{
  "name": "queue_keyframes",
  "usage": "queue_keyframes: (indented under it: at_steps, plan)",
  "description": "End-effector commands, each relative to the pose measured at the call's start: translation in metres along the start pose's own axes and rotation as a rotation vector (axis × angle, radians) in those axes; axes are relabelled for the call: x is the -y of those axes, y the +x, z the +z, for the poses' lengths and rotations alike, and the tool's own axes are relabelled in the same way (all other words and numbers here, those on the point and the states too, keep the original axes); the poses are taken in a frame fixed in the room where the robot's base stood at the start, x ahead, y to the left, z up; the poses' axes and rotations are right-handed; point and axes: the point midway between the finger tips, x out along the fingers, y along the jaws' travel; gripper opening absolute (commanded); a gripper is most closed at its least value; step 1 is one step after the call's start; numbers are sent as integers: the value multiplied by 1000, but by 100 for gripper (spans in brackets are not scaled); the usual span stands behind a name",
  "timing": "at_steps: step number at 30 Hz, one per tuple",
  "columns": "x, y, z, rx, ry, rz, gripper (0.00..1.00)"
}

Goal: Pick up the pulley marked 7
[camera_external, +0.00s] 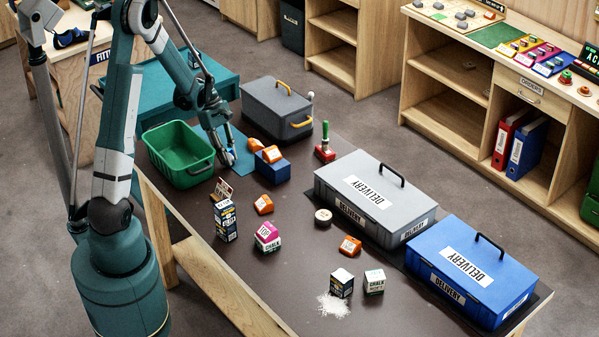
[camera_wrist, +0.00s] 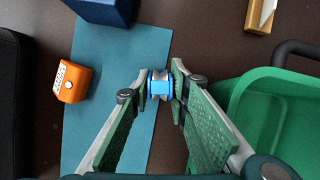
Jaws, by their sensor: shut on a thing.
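My gripper (camera_external: 228,157) is at the far end of the dark table, over a teal mat (camera_external: 243,163). In the wrist view, its two green-padded fingers (camera_wrist: 159,84) are shut on a small blue pulley (camera_wrist: 160,87) with pale sides. The pulley sits between the fingertips above or on the mat; I cannot tell whether it touches. No number can be read on it. An orange piece (camera_wrist: 72,82) with faint marks lies on the left of the mat in the wrist view.
A green crate (camera_external: 179,174) stands close beside my gripper. A grey toolbox (camera_external: 277,109) and a blue block (camera_external: 272,173) are nearby. Grey (camera_external: 375,198) and blue (camera_external: 470,270) delivery boxes stand at the right. Chalk boxes (camera_external: 267,238) and orange pieces (camera_external: 264,204) lie mid-table.

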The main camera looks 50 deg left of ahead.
Motion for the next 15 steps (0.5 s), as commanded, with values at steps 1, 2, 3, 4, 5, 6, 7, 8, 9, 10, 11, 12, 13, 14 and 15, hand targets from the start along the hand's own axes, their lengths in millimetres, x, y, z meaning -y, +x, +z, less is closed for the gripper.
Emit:
queue_keyframes:
  at_steps: [1,2,3,4,5,6,7,8,9,10,11,12,13,14,15]
  plan:
    - [0,-2,1,0,0,0,6]
    - [0,-3,1,0,0,0,6]
    - [0,-5,2,0,0,0,6]
    - [0,-7,3,0,0,0,6]
    - [0,-9,4,0,0,0,6]
    - [0,-12,5,0,0,0,6]
    - [0,-15,6,0,0,0,6]
    - [0,-18,7,0,0,0,6]
    - [0,-22,9,0,0,0,6]
    - [0,-25,10,0,0,0,6]
    - [0,-28,12,0,0,0,6]
    - [0,-34,14,0,0,0,6]
    - [0,-37,16,0,0,0,6]
    - [0,-41,17,0,0,0,6]
    - [0,-46,19,0,0,0,6]
